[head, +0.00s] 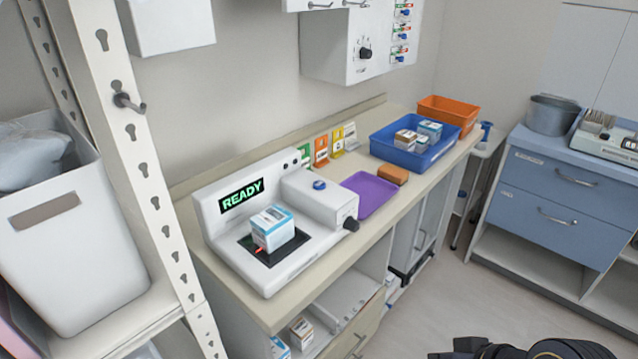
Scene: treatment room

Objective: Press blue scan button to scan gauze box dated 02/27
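The scanner (228,222) stands on the counter, and its display (241,196) reads READY in green. A round blue button (319,184) sits on top of the raised block at the scanner's right. A white and blue box (272,228) stands on the scanner's black plate (249,246), with a small red light mark near its lower left corner. The date on the box is too small to read. Neither of my grippers shows; a dark part at the bottom right edge looks like my own arm.
A purple tray (371,194) and a brown block (393,174) lie right of the scanner. A blue bin (381,150) with several boxes and an orange bin (462,106) stand farther back. A metal shelf post (137,150) rises at left.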

